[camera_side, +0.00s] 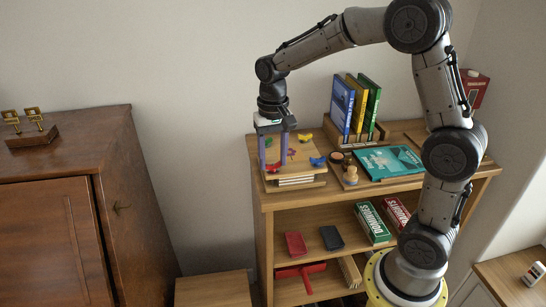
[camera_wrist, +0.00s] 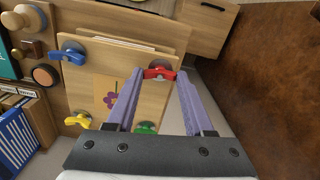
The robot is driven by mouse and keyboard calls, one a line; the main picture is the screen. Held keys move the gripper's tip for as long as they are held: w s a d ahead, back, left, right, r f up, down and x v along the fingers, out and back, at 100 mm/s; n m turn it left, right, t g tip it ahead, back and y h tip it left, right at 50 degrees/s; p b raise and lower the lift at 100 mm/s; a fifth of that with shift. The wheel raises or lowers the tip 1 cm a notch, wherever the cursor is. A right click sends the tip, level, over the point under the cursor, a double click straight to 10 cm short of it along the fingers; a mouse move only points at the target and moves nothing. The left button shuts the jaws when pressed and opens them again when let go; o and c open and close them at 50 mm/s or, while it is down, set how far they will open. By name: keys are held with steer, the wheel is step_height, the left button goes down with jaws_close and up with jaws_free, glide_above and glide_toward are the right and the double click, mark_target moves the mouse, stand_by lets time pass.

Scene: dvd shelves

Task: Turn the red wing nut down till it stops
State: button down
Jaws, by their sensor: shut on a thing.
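The red wing nut (camera_wrist: 159,70) sits at a corner of a wooden flower press (camera_wrist: 105,62) on the shelf top. It also shows low at the front left of the press in the side view (camera_side: 272,168). My gripper (camera_wrist: 160,74) points down over that corner, its two purple fingers on either side of the red wing nut and shut on it. In the side view my gripper (camera_side: 273,166) hides part of the nut. How far down its bolt the nut sits cannot be told. Blue (camera_wrist: 70,54), yellow (camera_wrist: 78,119) and green (camera_wrist: 145,128) wing nuts stand at the other corners.
Upright books (camera_side: 355,105) stand behind the press on the shelf unit (camera_side: 262,200). A brown cabinet (camera_side: 60,190) stands to the left, with a gap between.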

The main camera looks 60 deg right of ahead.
steer(key=m, duration=0.3)
steer(key=shift+w+m, duration=0.1)
steer(key=shift+m, duration=0.2)
stand_by(1.1)
steer(key=shift+c, duration=1.4)
jaws_free()
steer(key=shift+r, duration=0.1)
step_height(320, 180, up, 14)
